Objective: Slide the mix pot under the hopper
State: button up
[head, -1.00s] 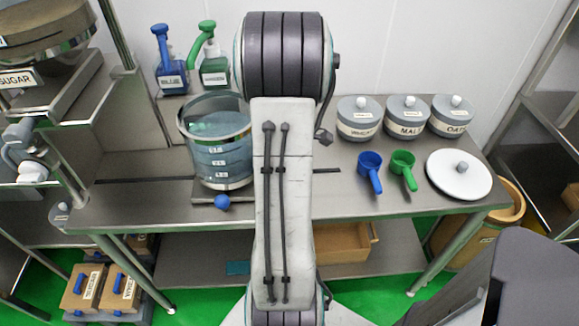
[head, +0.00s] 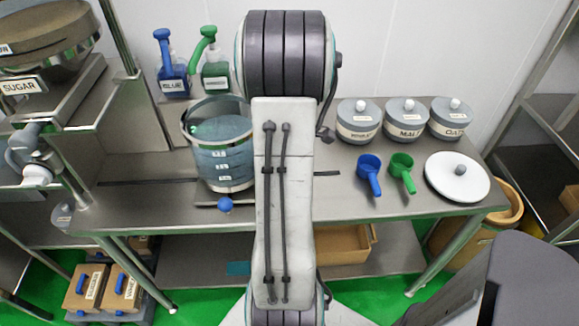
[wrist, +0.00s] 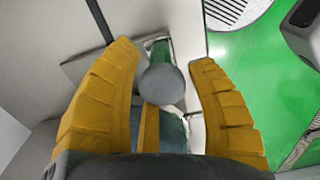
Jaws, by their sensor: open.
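The mix pot (head: 222,152) is a clear bucket with pale blue sides and small white labels. It stands upright left of my arm on a thin plate with a blue ball knob (head: 225,204) at its front. A large round steel vessel (head: 50,40) above a SUGAR label, probably the hopper, is at the far upper left, apart from the pot. In the head view my arm hides my gripper. In the wrist view my gripper (wrist: 170,90) has its yellow fingers spread around a grey round thing (wrist: 163,83). I cannot tell whether they touch it or what it is.
Blue (head: 172,78) and green (head: 215,75) pump bottles stand behind the pot. Lidded jars (head: 404,120), blue (head: 369,175) and green (head: 403,172) scoops and a white lid (head: 457,177) occupy the right side. A dark slot (head: 140,182) crosses the fairly clear bench left of the pot.

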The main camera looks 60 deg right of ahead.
jog(key=shift+r+p, duration=2.4)
jog(key=shift+r, duration=0.9)
jog(key=shift+o, duration=0.2)
